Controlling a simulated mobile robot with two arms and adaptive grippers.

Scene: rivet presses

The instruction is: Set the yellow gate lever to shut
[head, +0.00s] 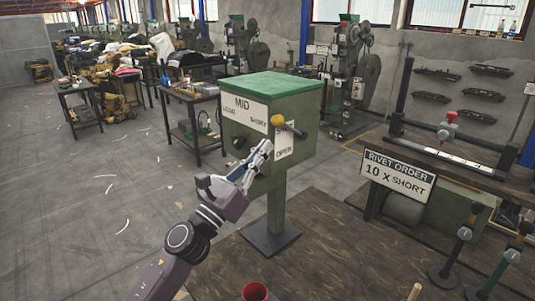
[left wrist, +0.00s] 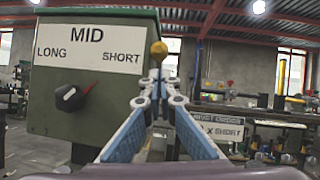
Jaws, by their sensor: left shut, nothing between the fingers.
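The yellow gate lever has a yellow ball knob (head: 277,120) on a dark arm, mounted on the right face of a green box (head: 297,101). A white plate reading OPEN (head: 284,145) sits below the ball; no SHUT plate is readable. In the left wrist view the yellow ball (left wrist: 159,47) stands just above my fingertips. My left gripper (head: 266,146) is shut and empty, just below and left of the ball. It also shows in the left wrist view (left wrist: 158,80). I cannot tell whether it touches the lever. My right gripper is not in view.
The box's front has a dial (left wrist: 70,97) under a plate reading MID, LONG, SHORT (left wrist: 88,48). A RIVET ORDER sign (head: 397,176) reads 10 X SHORT. A workbench (head: 455,165) stands right. A red cup (head: 255,291) is at the bottom. Floor at left is mostly clear.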

